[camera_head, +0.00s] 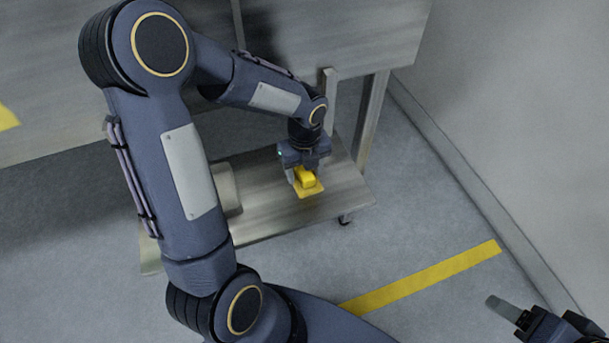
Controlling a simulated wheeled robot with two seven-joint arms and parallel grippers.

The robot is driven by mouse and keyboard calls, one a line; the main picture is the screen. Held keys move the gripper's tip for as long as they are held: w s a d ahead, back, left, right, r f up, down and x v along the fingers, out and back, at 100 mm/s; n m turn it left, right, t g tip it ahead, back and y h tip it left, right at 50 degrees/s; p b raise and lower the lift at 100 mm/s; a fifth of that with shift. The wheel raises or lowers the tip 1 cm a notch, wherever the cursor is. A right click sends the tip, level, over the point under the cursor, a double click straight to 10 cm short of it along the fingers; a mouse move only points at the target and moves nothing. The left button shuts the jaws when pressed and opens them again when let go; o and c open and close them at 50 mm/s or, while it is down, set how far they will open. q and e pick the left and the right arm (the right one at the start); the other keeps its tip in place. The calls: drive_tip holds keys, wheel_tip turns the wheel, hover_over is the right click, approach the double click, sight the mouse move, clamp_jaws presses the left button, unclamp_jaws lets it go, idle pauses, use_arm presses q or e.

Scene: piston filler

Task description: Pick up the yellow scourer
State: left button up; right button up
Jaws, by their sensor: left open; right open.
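The yellow scourer (309,188) lies on the low metal table (342,190), near its right end. It has a flat yellow base with a raised yellow part on top. My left gripper (306,178) points down over the scourer, with its open fingers around the raised part. The arm hides some of the scourer, and I cannot tell whether the fingers touch it. My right gripper (503,308) is at the lower right, partly cut off by the frame, open and away from the table.
A pale metal object (227,190) stands on the low table to the left of the scourer, partly behind my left arm. A larger metal unit (340,40) with legs is behind. A yellow floor stripe (425,278) and a grey wall (520,110) are on the right.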

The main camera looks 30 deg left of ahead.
use_arm(q)
drive_tip(key=shift+c, duration=0.2)
drive_tip(key=c, duration=1)
drive_tip(key=shift+r, duration=0.45)
wheel_tip(320, 180, up, 2)
drive_tip(key=shift+r, duration=0.2)
drive_tip(key=s+a+r, duration=0.1)
drive_tip(key=s+r, duration=0.2)
drive_tip(key=s, duration=0.1)
drive_tip(key=s+a+r, duration=0.1)
drive_tip(key=s+r, duration=0.2)
drive_tip(key=s, duration=0.2)
drive_tip(key=s+a+r, duration=0.2)
drive_tip(key=s+r, duration=0.1)
drive_tip(key=s, duration=0.1)
drive_tip(key=shift+s+r, duration=0.25)
drive_tip(key=shift+r, duration=0.15)
